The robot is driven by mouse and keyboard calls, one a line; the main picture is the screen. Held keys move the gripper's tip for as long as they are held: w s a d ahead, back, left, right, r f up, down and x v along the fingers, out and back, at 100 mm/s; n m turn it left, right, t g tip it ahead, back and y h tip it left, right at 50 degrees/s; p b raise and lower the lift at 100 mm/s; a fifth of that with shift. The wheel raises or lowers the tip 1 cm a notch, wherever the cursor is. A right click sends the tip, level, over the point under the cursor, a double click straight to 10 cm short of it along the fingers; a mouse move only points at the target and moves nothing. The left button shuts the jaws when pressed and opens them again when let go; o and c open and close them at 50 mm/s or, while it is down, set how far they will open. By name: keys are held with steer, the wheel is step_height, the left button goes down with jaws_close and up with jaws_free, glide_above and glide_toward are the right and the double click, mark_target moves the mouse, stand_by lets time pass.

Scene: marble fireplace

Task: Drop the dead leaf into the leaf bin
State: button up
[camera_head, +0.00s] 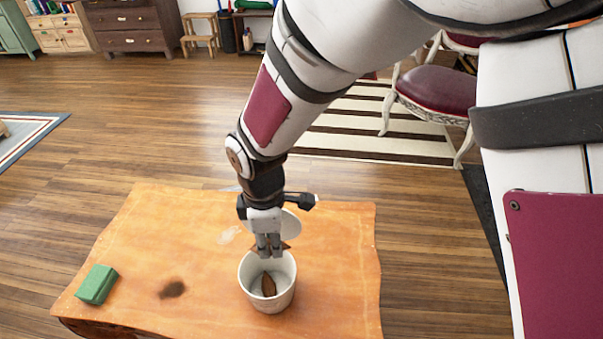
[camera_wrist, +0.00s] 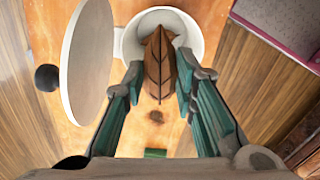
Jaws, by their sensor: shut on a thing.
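My gripper (camera_head: 269,254) is just above the mouth of a white round bin (camera_head: 245,280) on the orange table, fingers pointing down. In the wrist view, a brown ribbed leaf (camera_wrist: 159,66) is between the two fingertips (camera_wrist: 158,80), which are shut on it. The white bin's rim (camera_wrist: 123,42) shows behind the leaf there. In the head view, small brown leaf edges (camera_head: 286,246) stick out beside the fingers. A brown leaf shape (camera_head: 268,286) also shows inside the bin, apart from the fingertips; it appears to be another leaf. The fingers hide part of the bin's far rim.
A pale round disc (camera_head: 291,225) is behind the gripper and shows large in the wrist view (camera_wrist: 88,60), beside a dark knob. A green block (camera_head: 97,284) lies at the table's left. A dark stain (camera_head: 172,289) marks the table (camera_head: 340,260), whose right side is clear.

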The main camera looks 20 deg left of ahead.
steer(key=shift+f+b, duration=1.15)
steer(key=shift+f, duration=0.8)
steer(key=o, duration=0.8)
steer(key=shift+r, duration=0.1)
step_height(320, 180, up, 12)
steer(key=shift+f, duration=0.1)
